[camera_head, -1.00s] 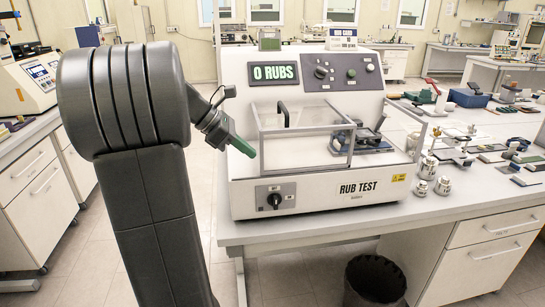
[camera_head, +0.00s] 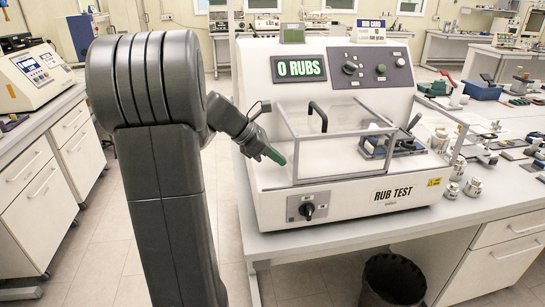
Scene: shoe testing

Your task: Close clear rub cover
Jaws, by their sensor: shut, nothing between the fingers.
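The clear rub cover (camera_head: 330,152) is a transparent box with grey edges on the front deck of the rub test machine (camera_head: 262,85). A black handle (camera_head: 318,112) shows at the cover. My gripper (camera_head: 278,157) has green fingertips and is shut and empty. It is at the left of the cover, in front of the machine's left side. Whether it touches the machine cannot be told.
The display reads 0 RUBS. A rotary switch (camera_head: 307,209) is on the machine's front face. Metal weights (camera_head: 473,187) stand on the bench to the right, with several tools beyond. A black bin (camera_head: 393,280) is on the floor below.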

